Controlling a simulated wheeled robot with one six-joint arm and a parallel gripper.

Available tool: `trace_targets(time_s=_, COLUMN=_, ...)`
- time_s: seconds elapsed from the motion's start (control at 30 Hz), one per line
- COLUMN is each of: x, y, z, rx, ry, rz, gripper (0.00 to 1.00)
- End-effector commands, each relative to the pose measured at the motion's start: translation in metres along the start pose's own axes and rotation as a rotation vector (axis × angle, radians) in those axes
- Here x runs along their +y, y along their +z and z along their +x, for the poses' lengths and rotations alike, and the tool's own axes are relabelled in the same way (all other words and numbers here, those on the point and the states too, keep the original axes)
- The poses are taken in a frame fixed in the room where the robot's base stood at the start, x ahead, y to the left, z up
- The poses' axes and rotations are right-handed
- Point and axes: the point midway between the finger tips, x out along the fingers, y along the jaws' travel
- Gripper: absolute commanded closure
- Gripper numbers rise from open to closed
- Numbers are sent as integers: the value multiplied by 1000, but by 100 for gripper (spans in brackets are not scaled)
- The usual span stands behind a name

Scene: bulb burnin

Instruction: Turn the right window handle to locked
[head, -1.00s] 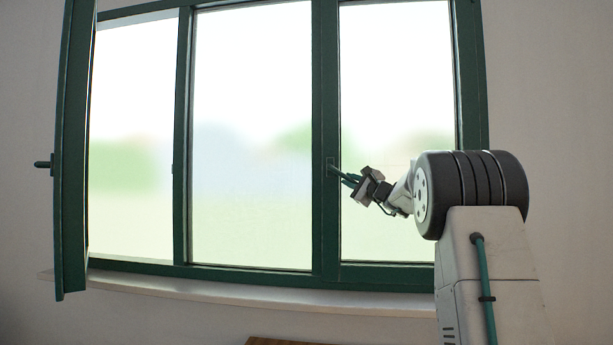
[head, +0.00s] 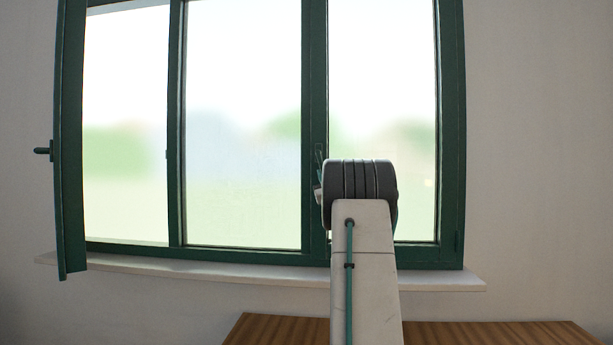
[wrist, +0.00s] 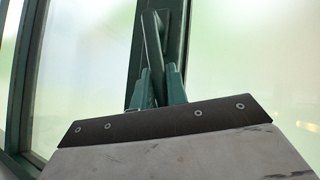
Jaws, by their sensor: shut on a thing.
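The right window handle (wrist: 152,45) is a dark green lever on the middle window post. In the wrist view it runs from its mount at the top down between my fingers, slightly tilted. My gripper (wrist: 160,86) is shut on its lower end with two green fingers. In the head view the handle's mount (head: 319,154) shows just above and left of my arm. My arm hides most of the gripper and the gripped end there.
The left sash (head: 70,140) stands swung open into the room, with its own handle (head: 43,150) sticking out sideways. A pale sill (head: 250,272) runs below the window. A wooden surface (head: 270,330) lies below the sill at the front.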

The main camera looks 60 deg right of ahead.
Motion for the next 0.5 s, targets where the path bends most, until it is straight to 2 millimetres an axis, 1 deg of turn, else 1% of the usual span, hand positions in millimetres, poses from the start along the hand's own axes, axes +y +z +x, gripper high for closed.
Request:
trace_targets(time_s=0.03, x=-6, y=-2, z=-1, rx=-1, ry=-12, rz=4, gripper=100)
trace_targets(time_s=0.13, x=-12, y=-3, z=-2, rx=-2, ry=-28, rz=9, gripper=100)
trace_targets(time_s=0.5, x=-14, y=-4, z=-2, rx=-3, ry=-34, rz=13, gripper=100)
